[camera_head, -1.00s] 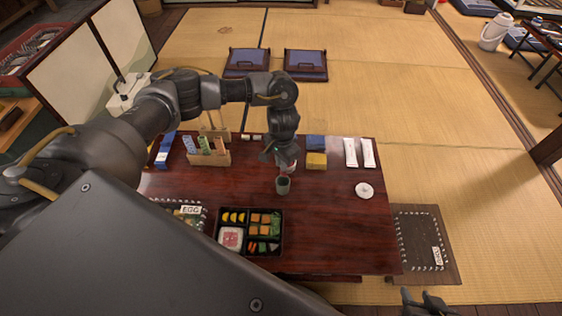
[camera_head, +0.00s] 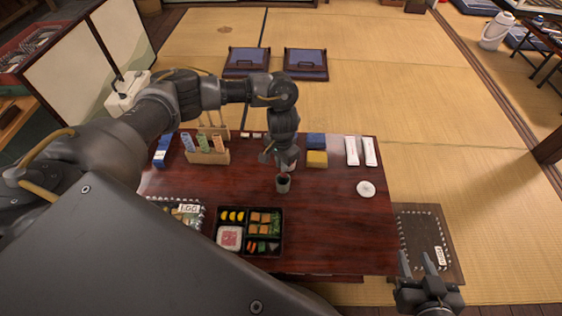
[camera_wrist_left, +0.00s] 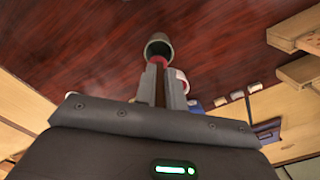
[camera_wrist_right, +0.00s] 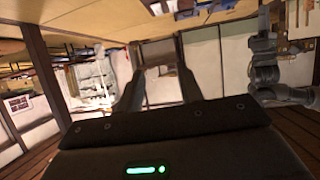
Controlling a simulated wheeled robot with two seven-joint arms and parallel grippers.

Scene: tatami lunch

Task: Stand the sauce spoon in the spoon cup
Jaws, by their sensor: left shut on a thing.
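The spoon cup (camera_head: 283,185), small and grey-green, stands on the dark red table just in front of my left gripper (camera_head: 279,160). In the left wrist view the cup (camera_wrist_left: 159,45) lies just beyond the fingertips. My left gripper (camera_wrist_left: 161,72) is shut on a thin brown piece, apparently the sauce spoon (camera_wrist_left: 160,86), with red at its far end near the cup rim. Whether the spoon's end is inside the cup or only above it I cannot tell. My right gripper (camera_head: 417,261) is open and empty, off the table's right front corner.
A bento box (camera_head: 249,248) lies at the table's front. A wooden holder (camera_head: 209,157) stands at the back left. A yellow block (camera_head: 317,159), white packets (camera_head: 352,151) and a white round item (camera_head: 366,189) are to the right. The table's right front is clear.

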